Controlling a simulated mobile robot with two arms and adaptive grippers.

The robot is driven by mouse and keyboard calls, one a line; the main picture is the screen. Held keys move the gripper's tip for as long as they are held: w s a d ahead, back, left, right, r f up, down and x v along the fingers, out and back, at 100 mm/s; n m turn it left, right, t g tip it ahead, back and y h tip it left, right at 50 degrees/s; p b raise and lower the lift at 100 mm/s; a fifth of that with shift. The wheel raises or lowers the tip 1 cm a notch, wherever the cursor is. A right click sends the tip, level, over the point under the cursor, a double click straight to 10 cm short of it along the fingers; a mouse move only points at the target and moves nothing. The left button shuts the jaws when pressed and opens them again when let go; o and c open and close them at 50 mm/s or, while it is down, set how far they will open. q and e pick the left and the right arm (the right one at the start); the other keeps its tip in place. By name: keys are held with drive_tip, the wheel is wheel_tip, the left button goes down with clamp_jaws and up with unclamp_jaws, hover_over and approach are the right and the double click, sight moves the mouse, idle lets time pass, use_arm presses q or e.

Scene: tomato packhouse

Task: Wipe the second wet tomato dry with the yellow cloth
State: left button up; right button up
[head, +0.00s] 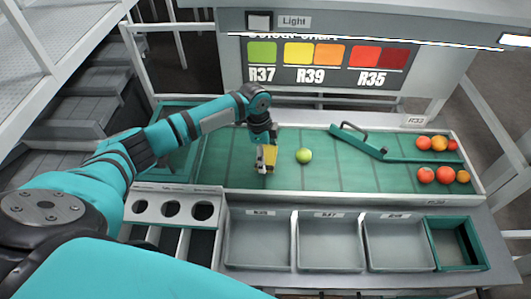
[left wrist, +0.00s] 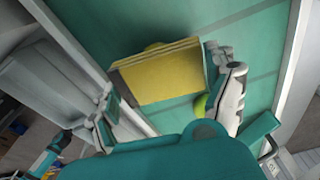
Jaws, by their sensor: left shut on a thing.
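My left gripper (head: 266,160) is shut on the yellow cloth (head: 271,153), low over the green belt. In the left wrist view the folded cloth (left wrist: 160,75) spans the space between the fingers. A rounded yellow-green edge (left wrist: 154,46) shows just past the cloth's far side; it may be a tomato, mostly hidden by the cloth. A green tomato (head: 303,156) lies on the belt a little right of the gripper. In the left wrist view a green tomato (left wrist: 200,105) is partly hidden behind the right finger. I cannot see whether either is wet. My right gripper is not in view.
Several red and orange tomatoes (head: 438,143) lie at the belt's right end, by a teal diverter bar (head: 372,149). Grey bins (head: 331,265) and a teal crate (head: 433,240) line the front. A panel with round holes (head: 148,207) stands front left.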

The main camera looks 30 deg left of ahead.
use_arm(q)
drive_tip(key=shift+w, duration=0.15)
drive_tip(key=shift+w+a+b, duration=0.3)
drive_tip(key=shift+w+b, duration=0.3)
drive_tip(key=shift+w, duration=0.15)
drive_tip(key=shift+s+d+p, duration=0.2)
drive_tip(key=shift+s+p, duration=0.7)
drive_tip(key=shift+p, duration=0.25)
drive_tip(key=shift+s+d+p, duration=0.2)
drive_tip(key=shift+s+p, duration=0.25)
drive_tip(key=shift+p, duration=0.15)
drive_tip(key=shift+s+d+f+p, duration=0.1)
drive_tip(key=shift+s+d+p, duration=0.2)
drive_tip(key=shift+s+p, duration=0.5)
drive_tip(key=shift+f+b, duration=0.1)
drive_tip(key=shift+b, duration=0.2)
